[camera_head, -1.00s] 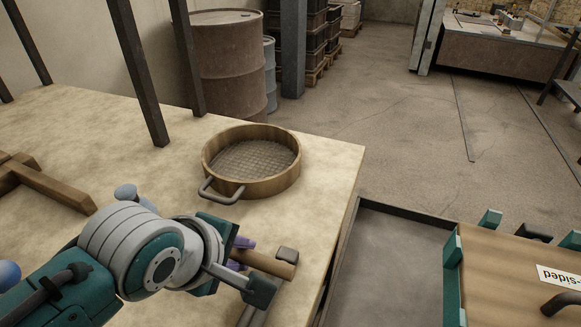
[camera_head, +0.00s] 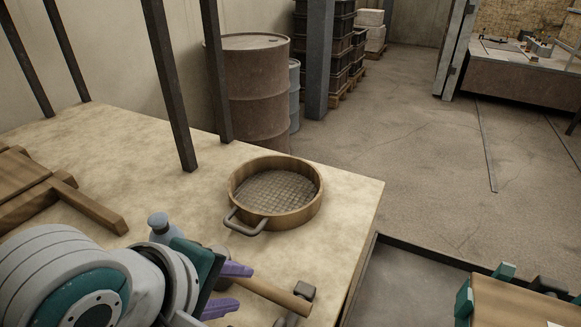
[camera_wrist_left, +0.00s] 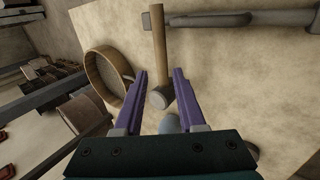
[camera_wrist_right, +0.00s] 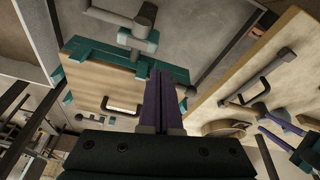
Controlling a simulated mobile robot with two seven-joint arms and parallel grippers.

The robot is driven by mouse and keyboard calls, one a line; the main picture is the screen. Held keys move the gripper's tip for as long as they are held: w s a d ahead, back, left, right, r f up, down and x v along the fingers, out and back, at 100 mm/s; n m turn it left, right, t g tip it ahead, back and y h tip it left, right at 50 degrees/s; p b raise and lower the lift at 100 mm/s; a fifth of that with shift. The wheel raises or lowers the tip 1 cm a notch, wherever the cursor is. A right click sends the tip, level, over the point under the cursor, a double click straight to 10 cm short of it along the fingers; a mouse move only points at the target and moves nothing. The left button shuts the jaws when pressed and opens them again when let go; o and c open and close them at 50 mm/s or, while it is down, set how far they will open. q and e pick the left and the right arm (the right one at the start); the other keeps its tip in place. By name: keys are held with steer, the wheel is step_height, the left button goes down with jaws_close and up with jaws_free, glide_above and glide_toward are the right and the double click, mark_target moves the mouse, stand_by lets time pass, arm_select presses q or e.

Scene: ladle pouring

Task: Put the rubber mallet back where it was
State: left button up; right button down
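The rubber mallet lies on the pale table, its wooden handle (camera_head: 272,293) showing beyond my left fingers in the head view. In the left wrist view its handle (camera_wrist_left: 159,48) points up and away, and its grey head (camera_wrist_left: 161,97) shows between the fingertips. My left gripper (camera_head: 228,285) is open; it also shows in the left wrist view (camera_wrist_left: 158,85), with a gap between each finger and the mallet. In the head view my gripper hides part of the mallet head. My right gripper (camera_wrist_right: 160,85) is shut and empty, away from the table.
A round wooden sieve (camera_head: 275,193) with a grey handle sits behind the mallet. A grey metal tool (camera_wrist_left: 210,20) lies beyond the handle. A wooden frame (camera_head: 60,190) is at the left. A wood-topped box (camera_head: 510,305) stands at lower right.

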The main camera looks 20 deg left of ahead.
arm_select(q)
steer(key=s+a+r+m+g, duration=0.1)
steer(key=s+r+m, duration=0.2)
steer(key=s+m, duration=0.3)
steer(key=s+a+r+m+g, duration=0.1)
steer(key=s+m, duration=0.5)
steer(key=m, duration=0.7)
steer(key=shift+s+r+g, duration=0.3)
steer(key=shift+r+g, duration=0.3)
steer(key=shift+r, duration=0.5)
